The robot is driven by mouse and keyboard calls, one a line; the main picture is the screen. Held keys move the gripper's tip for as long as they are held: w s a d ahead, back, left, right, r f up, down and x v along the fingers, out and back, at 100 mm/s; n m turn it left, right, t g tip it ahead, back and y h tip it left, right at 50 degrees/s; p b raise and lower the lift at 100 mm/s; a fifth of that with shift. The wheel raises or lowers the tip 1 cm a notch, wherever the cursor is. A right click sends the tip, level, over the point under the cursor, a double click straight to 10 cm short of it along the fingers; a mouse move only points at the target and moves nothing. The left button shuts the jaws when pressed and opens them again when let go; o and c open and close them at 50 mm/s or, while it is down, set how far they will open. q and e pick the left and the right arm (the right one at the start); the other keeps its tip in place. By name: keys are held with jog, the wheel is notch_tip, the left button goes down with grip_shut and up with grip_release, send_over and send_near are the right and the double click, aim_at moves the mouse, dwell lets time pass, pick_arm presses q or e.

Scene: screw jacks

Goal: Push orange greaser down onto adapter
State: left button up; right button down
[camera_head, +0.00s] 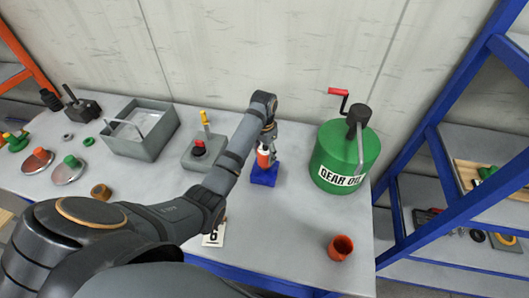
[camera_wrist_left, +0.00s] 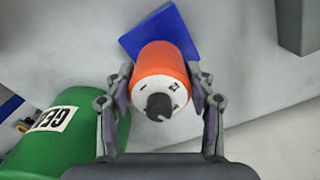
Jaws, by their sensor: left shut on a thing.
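The orange greaser (camera_head: 263,158) stands over the blue adapter (camera_head: 264,177) on the grey table. In the left wrist view the greaser (camera_wrist_left: 162,62) shows its white top end with a dark knob, and a corner of the blue adapter (camera_wrist_left: 151,36) shows beyond it. My left gripper (camera_head: 268,146) comes from above and is shut on the greaser, with one finger on each side of it in the left wrist view (camera_wrist_left: 161,84). The contact between greaser and adapter is hidden, so I cannot tell how far they fit together. My right gripper is not in view.
A green gear oil can (camera_head: 338,160) with a red crank stands close to the right. An orange-red cup (camera_head: 341,248) stands near the front right.

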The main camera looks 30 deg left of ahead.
pick_arm(q)
jog(key=o, duration=1.4)
jog(key=shift+f, duration=0.1)
